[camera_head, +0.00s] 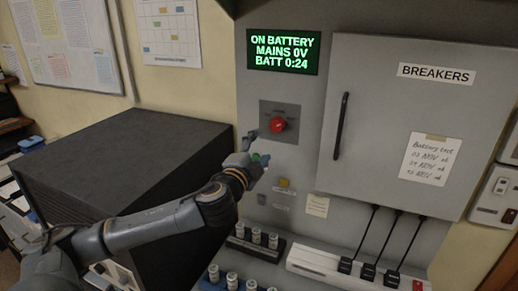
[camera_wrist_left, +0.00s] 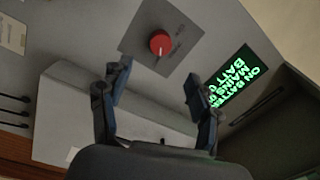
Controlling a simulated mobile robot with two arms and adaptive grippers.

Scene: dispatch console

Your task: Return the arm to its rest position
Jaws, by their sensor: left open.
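My left arm comes in from the left in the head view, and its gripper (camera_head: 262,148) is in front of the grey console panel, just left of and below a red rotary knob (camera_head: 278,125). In the left wrist view the two fingers of my left gripper (camera_wrist_left: 158,88) are spread apart with nothing between them. The red knob (camera_wrist_left: 160,43) shows beyond the fingertips on its grey plate, apart from them in that view. My right gripper is in neither view.
A green-lit display (camera_head: 284,52) reads ON BATTERY, MAINS 0V, BATT 0:24. A closed BREAKERS cabinet (camera_head: 385,120) with a dark handle is at the right. A large dark box (camera_head: 130,150) stands beneath and behind my left arm. A power strip (camera_head: 330,262) with black plugs lies below the panel.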

